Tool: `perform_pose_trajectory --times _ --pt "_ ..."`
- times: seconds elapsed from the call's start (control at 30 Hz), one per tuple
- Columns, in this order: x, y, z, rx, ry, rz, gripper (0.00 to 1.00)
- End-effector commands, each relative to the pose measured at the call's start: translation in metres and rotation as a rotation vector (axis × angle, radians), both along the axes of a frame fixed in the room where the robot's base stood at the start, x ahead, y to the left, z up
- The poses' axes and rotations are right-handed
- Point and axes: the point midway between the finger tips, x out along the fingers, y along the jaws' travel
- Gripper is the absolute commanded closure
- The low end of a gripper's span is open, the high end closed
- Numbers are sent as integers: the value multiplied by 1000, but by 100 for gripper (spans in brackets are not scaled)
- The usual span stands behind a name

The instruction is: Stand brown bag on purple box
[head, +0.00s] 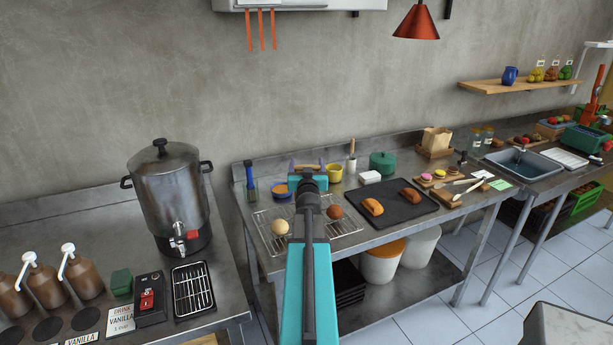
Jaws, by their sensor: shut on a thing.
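My gripper (307,172) is seen from behind over the back of the middle steel table, at the end of my teal arm. It is shut on a tan-brown thing (306,167), of which only a thin edge shows above the jaws. I cannot tell from this view whether that is the brown bag. Tan paper bags (437,138) stand in a wooden holder at the back right of the same table.
Below the gripper is a wire rack (340,227) with buns. A large urn (168,195) stands left.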

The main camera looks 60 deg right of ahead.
Motion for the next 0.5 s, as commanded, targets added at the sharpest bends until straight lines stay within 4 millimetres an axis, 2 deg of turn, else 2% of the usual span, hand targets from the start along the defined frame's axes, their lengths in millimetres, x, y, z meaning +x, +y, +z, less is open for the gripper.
perform_pose_trajectory --times 0.5 --pt "-1 -1 -35 -3 -2 -1 92"
